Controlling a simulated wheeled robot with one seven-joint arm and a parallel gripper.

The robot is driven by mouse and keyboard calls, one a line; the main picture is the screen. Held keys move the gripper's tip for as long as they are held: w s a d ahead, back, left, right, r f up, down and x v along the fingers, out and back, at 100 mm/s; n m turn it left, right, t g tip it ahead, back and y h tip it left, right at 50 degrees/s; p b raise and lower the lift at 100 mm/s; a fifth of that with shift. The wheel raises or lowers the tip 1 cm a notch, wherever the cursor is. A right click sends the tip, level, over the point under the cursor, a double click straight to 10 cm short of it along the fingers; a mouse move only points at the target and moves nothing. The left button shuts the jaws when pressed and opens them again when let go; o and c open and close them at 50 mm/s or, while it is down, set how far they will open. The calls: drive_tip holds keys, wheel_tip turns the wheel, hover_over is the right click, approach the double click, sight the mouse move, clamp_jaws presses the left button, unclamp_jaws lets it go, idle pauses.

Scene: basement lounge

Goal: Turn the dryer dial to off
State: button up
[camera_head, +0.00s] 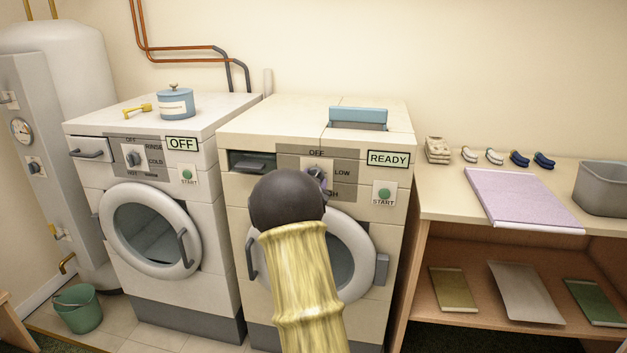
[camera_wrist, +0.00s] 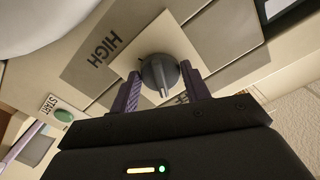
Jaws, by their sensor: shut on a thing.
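The dryer (camera_head: 243,190) is the right-hand cream machine in the head view, with a READY display (camera_head: 388,158). Its dial (camera_head: 315,172) sits on a grey panel marked OFF at the top, with LOW to the right and a partly covered label below. In the wrist view the dial (camera_wrist: 153,70) is a round grey knob with a raised ridge pointing down in the picture. My gripper (camera_wrist: 160,72) is shut on the dial, one purple finger on each side. HIGH is readable at upper left; another label by the right finger is mostly hidden. My arm covers part of the dryer's front.
A green START button (camera_head: 384,194) is right of the dial. The washer (camera_head: 190,250), showing OFF, stands to the left with a blue pot (camera_head: 176,104) on top.

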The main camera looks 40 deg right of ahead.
drive_tip(key=n+p, duration=0.1)
drive_tip(key=n, duration=0.4)
drive_tip(key=shift+f, duration=0.1)
drive_tip(key=shift+n, duration=0.3)
drive_tip(key=o, duration=1)
drive_tip(key=shift+c, duration=0.2)
drive_tip(key=shift+s+a, duration=0.1)
drive_tip(key=shift+s, duration=0.05)
drive_tip(key=v, duration=1.7)
drive_tip(key=shift+a, duration=0.15)
